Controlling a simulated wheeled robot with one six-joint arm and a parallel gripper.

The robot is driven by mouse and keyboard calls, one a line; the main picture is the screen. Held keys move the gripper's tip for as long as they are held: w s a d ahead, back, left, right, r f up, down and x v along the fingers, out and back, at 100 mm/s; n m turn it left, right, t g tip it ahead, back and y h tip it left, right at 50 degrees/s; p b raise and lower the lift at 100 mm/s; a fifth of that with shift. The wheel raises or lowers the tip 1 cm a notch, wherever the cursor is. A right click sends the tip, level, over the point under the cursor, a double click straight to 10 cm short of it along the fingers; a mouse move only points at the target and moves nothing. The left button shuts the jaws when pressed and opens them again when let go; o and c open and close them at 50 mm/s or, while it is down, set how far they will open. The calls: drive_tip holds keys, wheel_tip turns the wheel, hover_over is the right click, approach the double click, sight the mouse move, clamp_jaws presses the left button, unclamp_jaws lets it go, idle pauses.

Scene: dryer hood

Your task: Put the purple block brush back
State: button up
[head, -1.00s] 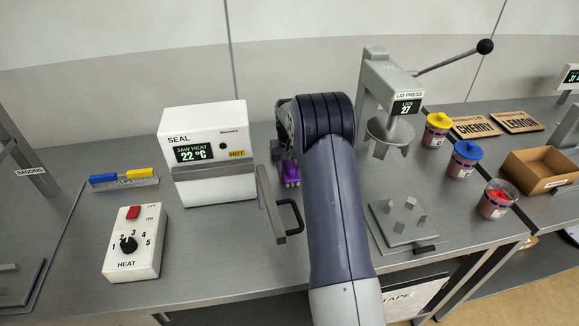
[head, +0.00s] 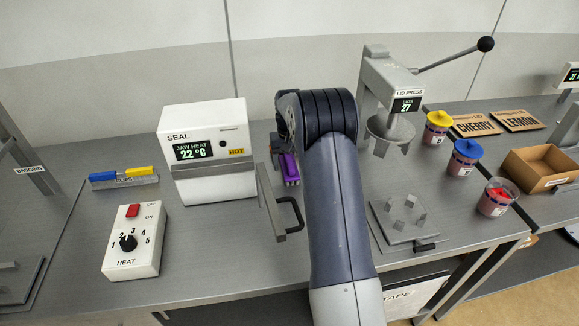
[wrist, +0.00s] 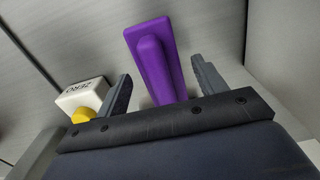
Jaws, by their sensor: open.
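The purple block brush (wrist: 155,60) is in the middle of the wrist view, with its raised grip toward the camera. It also shows in the head view, partly hidden by my arm, as a small purple shape (head: 290,168) right of the white sealer. My gripper (wrist: 162,72) is open, with one finger to each side of the brush and gaps visible on both sides. In the head view the gripper is mostly hidden behind my arm. A grey holder (head: 125,184) with a blue and a yellow handle stands left of the sealer; its label is unreadable.
The white sealer (head: 208,155) with its grey handle (head: 289,217) is close left of the brush. The lid press (head: 388,78) stands to the right. A white box marked ZERO with a yellow button (wrist: 82,98) is near the left finger. The heat control box (head: 133,240) stands in front.

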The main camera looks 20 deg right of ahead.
sight(289, 160)
wheel_tip(289, 160, up, 10)
drive_tip(key=shift+b, duration=0.4)
idle(0.3)
drive_tip(key=shift+c, duration=0.6)
idle(1.0)
